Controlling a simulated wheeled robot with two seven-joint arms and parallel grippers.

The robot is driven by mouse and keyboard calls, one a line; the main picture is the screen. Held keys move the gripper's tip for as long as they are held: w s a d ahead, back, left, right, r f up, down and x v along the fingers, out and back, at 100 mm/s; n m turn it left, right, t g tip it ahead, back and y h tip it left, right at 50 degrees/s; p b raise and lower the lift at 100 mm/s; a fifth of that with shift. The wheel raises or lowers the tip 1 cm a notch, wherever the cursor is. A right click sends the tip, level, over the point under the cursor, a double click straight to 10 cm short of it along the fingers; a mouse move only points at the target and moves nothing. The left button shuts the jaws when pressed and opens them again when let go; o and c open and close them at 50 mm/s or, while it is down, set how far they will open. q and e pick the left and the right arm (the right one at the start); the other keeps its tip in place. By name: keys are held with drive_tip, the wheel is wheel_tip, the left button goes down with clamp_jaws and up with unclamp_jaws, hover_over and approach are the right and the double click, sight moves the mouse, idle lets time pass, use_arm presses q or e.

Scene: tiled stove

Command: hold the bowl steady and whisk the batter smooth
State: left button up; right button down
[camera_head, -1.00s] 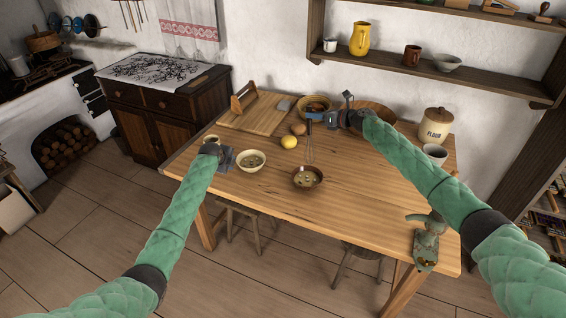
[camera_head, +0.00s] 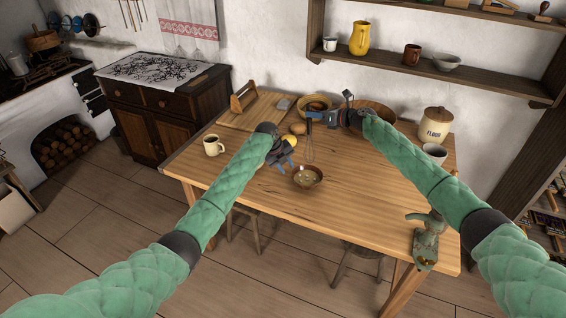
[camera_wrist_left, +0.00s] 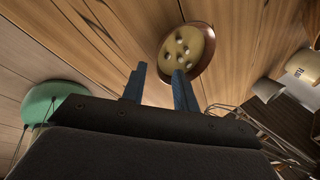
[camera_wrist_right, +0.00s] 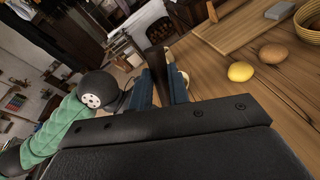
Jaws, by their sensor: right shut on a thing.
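A brown bowl of lumpy batter (camera_head: 308,177) stands on the table; it also shows in the left wrist view (camera_wrist_left: 205,48). My left gripper (camera_head: 285,166) is open and empty, just left of this bowl. In the left wrist view its fingertips (camera_wrist_left: 160,70) are apart, one overlapping the near edge of the bowl in the picture. My right gripper (camera_head: 314,117) is shut on the dark handle (camera_wrist_right: 155,58) of a whisk. The whisk's wire head (camera_head: 310,148) hangs down behind the bowl in the head view; whether it touches anything is unclear.
A cream mug (camera_head: 213,145) stands at the table's left. A lemon (camera_wrist_right: 241,72), partly covered in the head view, and an egg (camera_head: 298,128) lie behind my left gripper. A flour jar (camera_head: 435,127) stands back right. The right front tabletop (camera_head: 370,200) is largely clear.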

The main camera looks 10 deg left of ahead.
sight(310, 122)
use_arm(q)
drive_tip(key=x, duration=0.9)
drive_tip(key=shift+a, duration=0.1)
clamp_jaws()
use_arm(e)
drive_tip(key=shift+s+a+f+n, duration=0.2)
drive_tip(key=shift+a+f+n, duration=0.05)
drive_tip(key=shift+f+n, duration=0.25)
drive_tip(key=shift+s+a+f+n, duration=0.2)
drive_tip(key=shift+a+f+n, duration=0.05)
drive_tip(key=shift+f+n, duration=0.2)
drive_tip(key=shift+s+a+f+n+t+y, duration=0.1)
drive_tip(key=shift+a+f+n+t+y, duration=0.05)
drive_tip(key=shift+f+n+t+y, duration=0.25)
wheel_tip(310, 122, down, 10)
idle(0.7)
